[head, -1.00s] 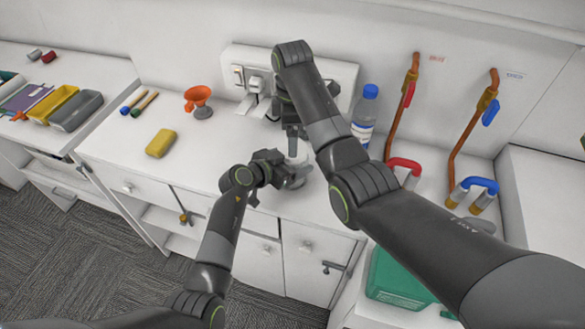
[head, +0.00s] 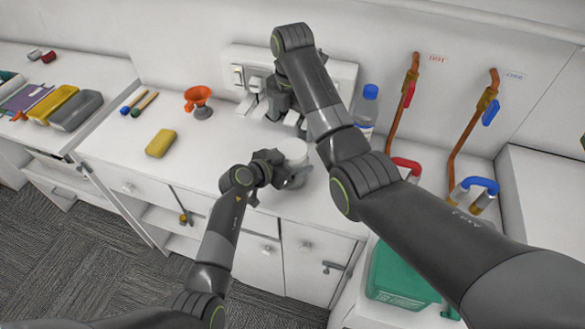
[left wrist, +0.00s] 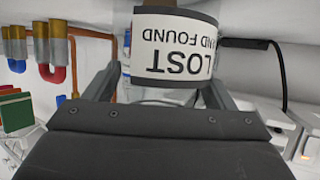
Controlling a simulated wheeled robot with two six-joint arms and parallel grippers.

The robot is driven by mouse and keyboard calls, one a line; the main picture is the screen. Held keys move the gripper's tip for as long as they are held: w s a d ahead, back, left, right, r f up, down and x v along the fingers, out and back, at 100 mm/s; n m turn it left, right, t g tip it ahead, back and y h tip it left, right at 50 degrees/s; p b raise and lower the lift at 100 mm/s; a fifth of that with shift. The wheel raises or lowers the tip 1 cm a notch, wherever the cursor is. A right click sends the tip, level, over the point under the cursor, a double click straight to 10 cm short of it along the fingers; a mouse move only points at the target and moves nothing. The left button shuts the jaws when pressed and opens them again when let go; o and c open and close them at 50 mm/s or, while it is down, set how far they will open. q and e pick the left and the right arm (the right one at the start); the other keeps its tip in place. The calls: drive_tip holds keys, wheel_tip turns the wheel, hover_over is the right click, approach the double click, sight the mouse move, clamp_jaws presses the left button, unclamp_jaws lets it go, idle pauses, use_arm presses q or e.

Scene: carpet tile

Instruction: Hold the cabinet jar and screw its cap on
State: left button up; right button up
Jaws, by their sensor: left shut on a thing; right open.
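The cabinet jar (head: 294,150) stands on the white counter and shows as a pale round shape. In the left wrist view the jar (left wrist: 178,45) has a white label reading "LOST AND FOUND", upside down in the picture. My left gripper (head: 290,178) is shut around the jar, with a finger on each side of it. My right gripper (head: 283,106) is open, behind and above the jar, in front of the wall sockets and partly hidden by my own arm. I cannot make out the cap apart from the jar's pale top.
A blue-capped bottle (head: 368,106) stands right, partly behind my right arm. Copper pipes (head: 468,135) run up the wall. The front left counter is clear.

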sight(292, 148)
drive_tip(key=shift+f, duration=0.1)
drive_tip(key=shift+f, duration=3.9)
drive_tip(key=shift+c, duration=0.2)
drive_tip(key=c, duration=0.9)
drive_tip(key=m, duration=0.6)
drive_tip(key=shift+m, duration=0.3)
drive_tip(key=shift+c, duration=0.4)
drive_tip(key=o, duration=1.1)
